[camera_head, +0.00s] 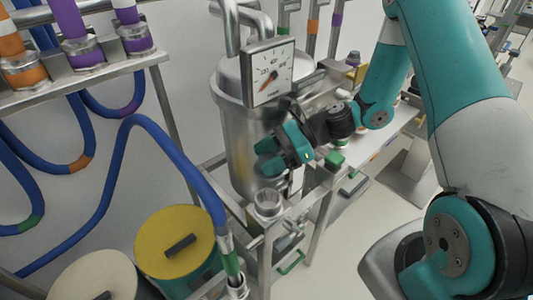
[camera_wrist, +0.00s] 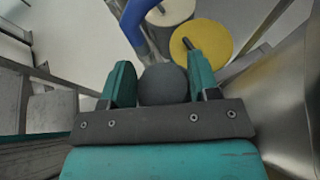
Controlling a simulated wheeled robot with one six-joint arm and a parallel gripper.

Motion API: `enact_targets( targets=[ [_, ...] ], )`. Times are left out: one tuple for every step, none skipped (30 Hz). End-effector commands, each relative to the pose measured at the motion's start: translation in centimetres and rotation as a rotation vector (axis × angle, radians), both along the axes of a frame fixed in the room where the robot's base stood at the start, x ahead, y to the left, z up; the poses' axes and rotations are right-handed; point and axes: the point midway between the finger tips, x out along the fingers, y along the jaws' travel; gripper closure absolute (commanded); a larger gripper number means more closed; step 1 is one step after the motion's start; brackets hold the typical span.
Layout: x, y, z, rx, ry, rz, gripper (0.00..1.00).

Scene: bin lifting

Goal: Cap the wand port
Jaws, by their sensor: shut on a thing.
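My gripper (camera_head: 264,157) is in front of the steel vessel (camera_head: 238,130), up and clear of the frame below it. In the wrist view its two teal fingers (camera_wrist: 160,78) are shut on a dark grey rounded piece (camera_wrist: 163,86), which looks like the cap. I cannot make this piece out clearly in the head view. An open round metal port (camera_head: 268,203) stands on the steel frame below my gripper, with a gap between them. A blue hose (camera_head: 185,160) ends in a green-banded wand (camera_head: 231,262), which stands in a metal socket (camera_head: 238,288) at lower centre.
A dial gauge (camera_head: 270,72) is fixed above the vessel, close over my arm. A yellow-lidded drum (camera_head: 174,243) and a cream-lidded drum (camera_head: 95,277) stand at lower left. A rack with colour-banded fittings (camera_head: 82,52) is at upper left. Open floor lies at right.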

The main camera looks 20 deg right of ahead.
Motion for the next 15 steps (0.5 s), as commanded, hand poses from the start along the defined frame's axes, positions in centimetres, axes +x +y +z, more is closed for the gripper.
enact_targets(
  targets=[
    [0.0,0.0,-0.6,0.000,0.000,0.000,0.87],
    [0.0,0.0,-0.9,0.000,0.000,-0.001,0.87],
    [0.0,0.0,-1.2,0.000,0.000,-0.001,0.87],
    [0.0,-0.1,-1.4,0.000,0.000,-0.001,0.87],
    [0.0,-0.1,-1.7,0.000,0.000,-0.001,0.87],
    [0.0,-0.1,-2.1,0.000,0.001,-0.001,0.87],
    [0.0,-0.1,-2.4,0.000,0.000,-0.002,0.87],
    [0.0,-0.1,-2.7,0.000,0.000,-0.002,0.87],
    [0.0,-0.1,-3.1,0.000,0.000,-0.002,0.87],
    [0.0,-0.1,-3.4,0.000,0.000,-0.002,0.87],
    [0.0,-0.1,-3.7,0.000,0.000,-0.002,0.87],
    [0.0,-0.1,-4.1,0.000,0.000,-0.002,0.87],
    [0.0,-0.1,-4.3,0.000,0.000,-0.002,0.87],
    [0.0,-0.1,-4.2,0.000,0.000,-0.002,0.87],
    [0.0,-0.1,-3.8,0.000,0.000,-0.002,0.87]
  ],
)
